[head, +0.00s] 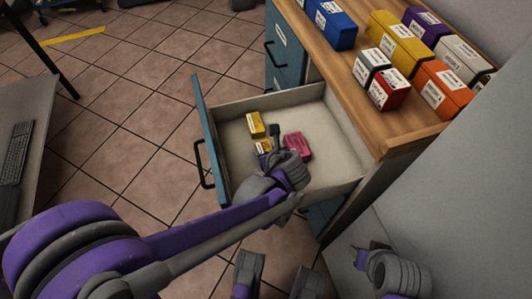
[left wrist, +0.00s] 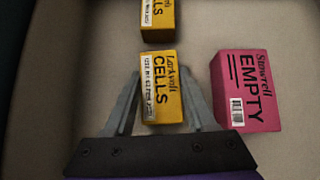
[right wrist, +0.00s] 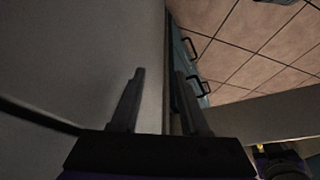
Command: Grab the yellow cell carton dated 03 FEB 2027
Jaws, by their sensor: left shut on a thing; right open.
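Two yellow cell cartons and a pink carton lie in the open drawer (head: 340,112). My left gripper (left wrist: 162,82) reaches down into the drawer and is shut on the nearer yellow cell carton (left wrist: 163,72), with one finger on each side. Its white label carries a "use by" line too small to read with certainty. In the head view this yellow carton (head: 262,146) is partly hidden by the gripper. The other yellow cell carton (head: 255,123) lies just beyond, and its label is cut off in the left wrist view (left wrist: 158,16). My right gripper (right wrist: 160,78) is open and empty, away from the drawer.
The pink carton marked EMPTY (left wrist: 246,88) lies close to the right of the held carton. Several coloured boxes stand on the wooden top (head: 345,88) above the drawer. A grey wall (head: 460,190) is at the right, and a desk with a keyboard (head: 18,145) is at the left.

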